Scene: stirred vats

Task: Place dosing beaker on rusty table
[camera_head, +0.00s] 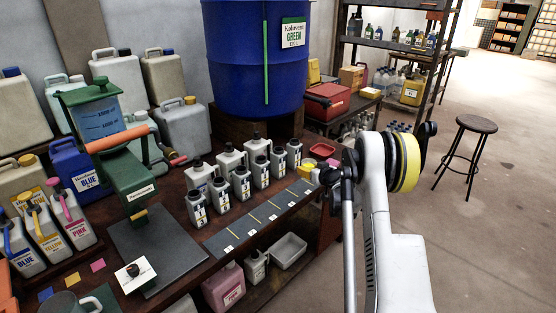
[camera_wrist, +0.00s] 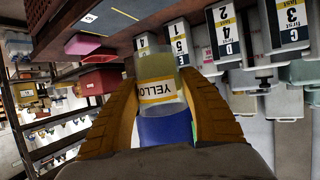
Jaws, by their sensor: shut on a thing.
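In the wrist view, which hangs upside down, the dosing beaker (camera_wrist: 160,74) is a clear cylinder with a YELLOW label. My gripper (camera_wrist: 161,84) is shut on it, one ochre finger on each side. A blue shape shows below the label; I cannot tell whether it is in the beaker or behind it. In the head view, my white arm hides most of the gripper, and I cannot make out the beaker clearly. A dark reddish-brown table (camera_head: 186,229) bears the bottles; I cannot tell for sure that it is the rusty table.
Several numbered grey bottles (camera_head: 241,184) stand on the bench behind dark labelled strips (camera_head: 264,216). A green dosing press (camera_head: 125,172) is at left. A blue drum (camera_head: 235,60) stands behind. A round stool (camera_head: 476,124) stands on open floor at right.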

